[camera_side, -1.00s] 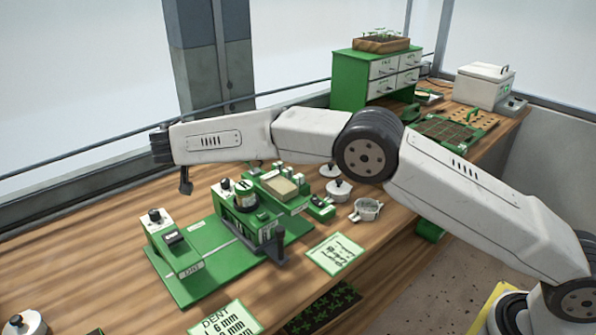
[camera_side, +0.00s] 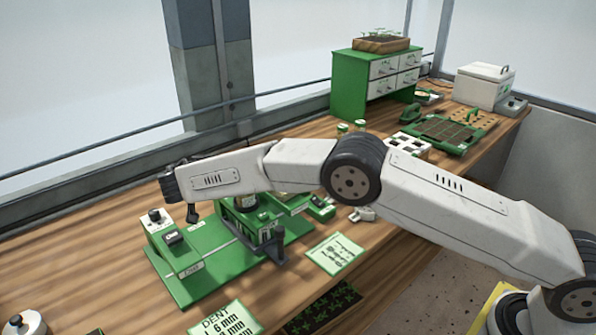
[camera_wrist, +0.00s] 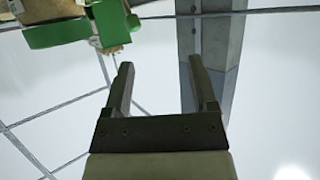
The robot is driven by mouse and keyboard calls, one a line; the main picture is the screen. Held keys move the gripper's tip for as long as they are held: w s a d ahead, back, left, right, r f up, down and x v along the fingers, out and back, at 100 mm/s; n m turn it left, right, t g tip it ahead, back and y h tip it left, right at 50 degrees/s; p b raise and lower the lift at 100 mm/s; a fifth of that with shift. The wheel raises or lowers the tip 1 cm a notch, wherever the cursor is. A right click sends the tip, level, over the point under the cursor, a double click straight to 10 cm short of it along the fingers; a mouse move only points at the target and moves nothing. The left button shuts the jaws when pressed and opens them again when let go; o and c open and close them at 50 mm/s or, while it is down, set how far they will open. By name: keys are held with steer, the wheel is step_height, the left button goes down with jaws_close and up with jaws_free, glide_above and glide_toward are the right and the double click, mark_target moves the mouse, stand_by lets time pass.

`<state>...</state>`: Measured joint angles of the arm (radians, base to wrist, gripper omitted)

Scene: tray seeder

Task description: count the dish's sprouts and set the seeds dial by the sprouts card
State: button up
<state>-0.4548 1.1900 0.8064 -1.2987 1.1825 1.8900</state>
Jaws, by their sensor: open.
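My gripper (camera_side: 192,213) is in the side view at the left end of my arm, above the green seeder base (camera_side: 187,290) and near a white-faced box with a black knob (camera_side: 155,214). In the wrist view my gripper (camera_wrist: 158,66) has its two fingers apart with nothing between them. A card with small drawings and marks (camera_side: 334,253) lies right of the seeder; its text is too small to read. A small metal dish (camera_side: 362,214) is mostly hidden behind my arm. I cannot make out sprouts in it or tell which knob is the seeds dial.
A card reading DENT (camera_side: 226,320) lies at the front. A dark mat with green shapes (camera_side: 322,308) lies nearby. Behind are a green drawer cabinet (camera_side: 348,88), a white cooler (camera_side: 484,86) and a green-edged tray (camera_side: 450,133).

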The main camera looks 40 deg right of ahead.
steer(key=w+d+f, duration=0.1)
steer(key=f, duration=0.1)
steer(key=w+d+f, duration=0.1)
steer(key=f, duration=0.1)
steer(key=w+d+f, duration=0.1)
steer(key=f, duration=0.2)
steer(key=shift+d, duration=0.25)
steer(key=shift+x, duration=1.15)
jaws_close()
